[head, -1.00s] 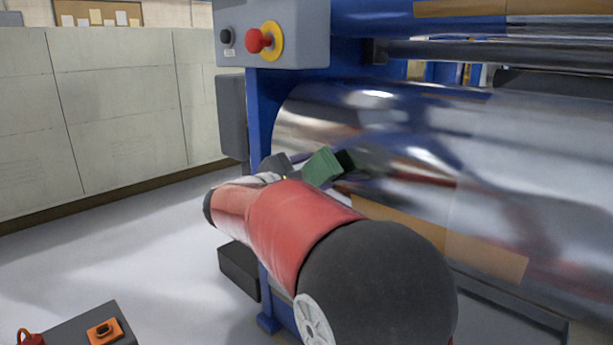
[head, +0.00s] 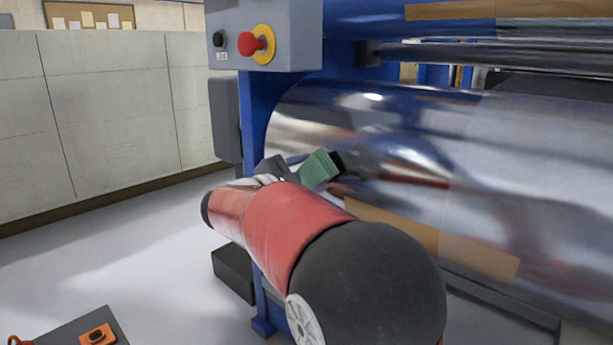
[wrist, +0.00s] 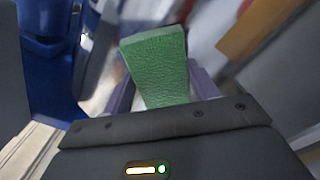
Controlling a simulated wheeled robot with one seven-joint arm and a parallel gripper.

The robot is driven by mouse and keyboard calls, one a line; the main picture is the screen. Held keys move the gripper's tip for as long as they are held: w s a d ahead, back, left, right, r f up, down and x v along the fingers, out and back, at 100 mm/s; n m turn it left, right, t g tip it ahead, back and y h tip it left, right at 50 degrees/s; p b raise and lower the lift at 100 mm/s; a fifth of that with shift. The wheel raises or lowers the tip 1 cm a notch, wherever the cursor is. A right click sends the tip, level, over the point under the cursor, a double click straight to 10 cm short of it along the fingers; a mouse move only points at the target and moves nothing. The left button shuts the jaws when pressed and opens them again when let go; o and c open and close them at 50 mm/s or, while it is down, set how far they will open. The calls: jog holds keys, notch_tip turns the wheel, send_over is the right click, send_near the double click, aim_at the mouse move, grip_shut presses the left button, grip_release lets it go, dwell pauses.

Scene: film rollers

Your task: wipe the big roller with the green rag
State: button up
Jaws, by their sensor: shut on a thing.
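The big roller (head: 490,165) is a shiny silver cylinder that fills the right of the head view, mirroring my red arm. The green rag (head: 319,168) is a folded green pad in front of the left part of the roller. It also shows in the middle of the wrist view (wrist: 156,66). My gripper (head: 297,172) is shut on the rag, mostly hidden behind my arm in the head view. In the wrist view its purple fingers lie on both sides of the rag. I cannot tell whether the rag touches the roller.
A blue machine frame (head: 258,120) stands at the roller's left end. A grey control box (head: 285,35) with a red button hangs above it. Thinner rollers (head: 440,52) lie above. A tan strip (head: 480,250) shows low on the roller.

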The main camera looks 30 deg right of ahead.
aim_at(323, 180)
jog(key=shift+x, duration=0.8)
jog(key=shift+s, duration=0.1)
jog(key=shift+s+d+b, duration=0.3)
jog(key=shift+s+b, duration=0.1)
jog(key=shift+s, duration=0.5)
jog(key=shift+s+d+b, duration=0.3)
jog(key=shift+s+b, duration=0.1)
jog(key=shift+s, duration=0.5)
jog(key=shift+d, duration=0.15)
jog(key=shift+w+a+p, duration=0.3)
jog(key=shift+w, duration=0.65)
jog(key=shift+w+a+p, duration=0.3)
jog(key=shift+w, duration=0.7)
jog(key=shift+v, duration=3)
jog(key=shift+a, duration=0.15)
